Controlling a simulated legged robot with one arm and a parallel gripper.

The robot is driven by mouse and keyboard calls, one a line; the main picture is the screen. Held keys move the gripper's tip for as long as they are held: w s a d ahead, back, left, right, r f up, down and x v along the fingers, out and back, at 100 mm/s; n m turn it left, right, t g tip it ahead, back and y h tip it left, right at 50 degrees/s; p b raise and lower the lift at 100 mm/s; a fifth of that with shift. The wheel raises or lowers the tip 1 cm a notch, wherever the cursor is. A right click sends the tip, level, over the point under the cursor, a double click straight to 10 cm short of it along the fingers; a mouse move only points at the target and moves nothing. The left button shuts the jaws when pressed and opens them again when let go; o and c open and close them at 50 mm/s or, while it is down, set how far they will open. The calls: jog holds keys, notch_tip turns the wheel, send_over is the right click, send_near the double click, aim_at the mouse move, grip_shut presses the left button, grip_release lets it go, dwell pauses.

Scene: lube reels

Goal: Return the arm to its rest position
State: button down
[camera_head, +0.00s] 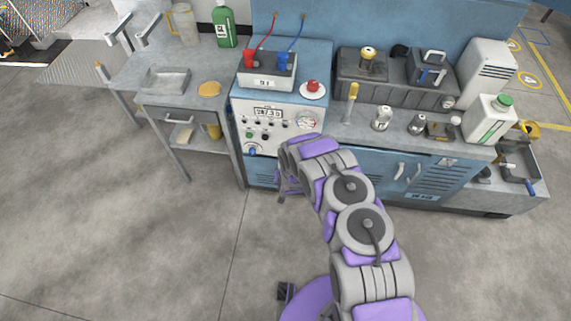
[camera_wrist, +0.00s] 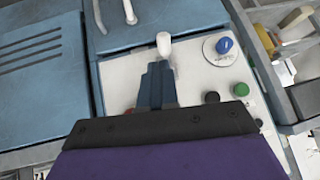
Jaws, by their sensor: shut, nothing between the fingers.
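My arm, grey and purple, reaches forward from the bottom of the head view toward the blue workbench cabinet. My gripper (camera_wrist: 158,85) shows in the wrist view as dark fingers shut together, with nothing seen between them. Its tips appear in front of the light control panel (camera_wrist: 200,75), close to a white knob or lever end (camera_wrist: 163,42) in the picture. I cannot tell whether they touch it. In the head view the gripper is mostly hidden behind the arm's front links, low before the cabinet front.
The blue control cabinet (camera_head: 270,112) carries a grey battery box (camera_head: 268,73) with red and blue clamps. A red button (camera_head: 313,86) sits beside it. The workbench (camera_head: 350,125) holds jars and bins to the right. A metal side table (camera_head: 135,75) stands left. The left floor (camera_head: 100,220) is clear.

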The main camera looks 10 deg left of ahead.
jog(key=shift+d, duration=0.1)
jog(key=w+d+r+g+h, duration=0.1)
jog(key=d+r, duration=0.2)
jog(key=r, duration=0.5)
jog(key=w+d+r+g, duration=0.1)
jog(key=w+d+r, duration=0.15)
jog(key=r, duration=0.45)
jog(key=s+d+r+g+h, duration=0.1)
jog(key=s+d+r, duration=0.3)
jog(key=r, duration=0.5)
jog(key=s+d+r+g, duration=0.1)
jog(key=s+d+r, duration=0.35)
jog(key=r, duration=0.45)
jog(key=s+d+r+g, duration=0.1)
jog(key=s+d+r, duration=0.2)
jog(key=s+r, duration=0.45)
jog(key=s+d+r+g, duration=0.2)
jog(key=s+r, duration=0.5)
jog(key=s, duration=0.2)
jog(key=s+d+r+g, duration=0.1)
jog(key=s+r, duration=0.2)
jog(key=s, duration=0.8)
jog(key=s+d+r+g, duration=0.1)
jog(key=s+r, duration=0.2)
jog(key=s, duration=0.9)
jog(key=shift+s+d+r, duration=0.15)
jog(key=shift+r, duration=0.2)
jog(key=c, duration=1.8)
grip_release()
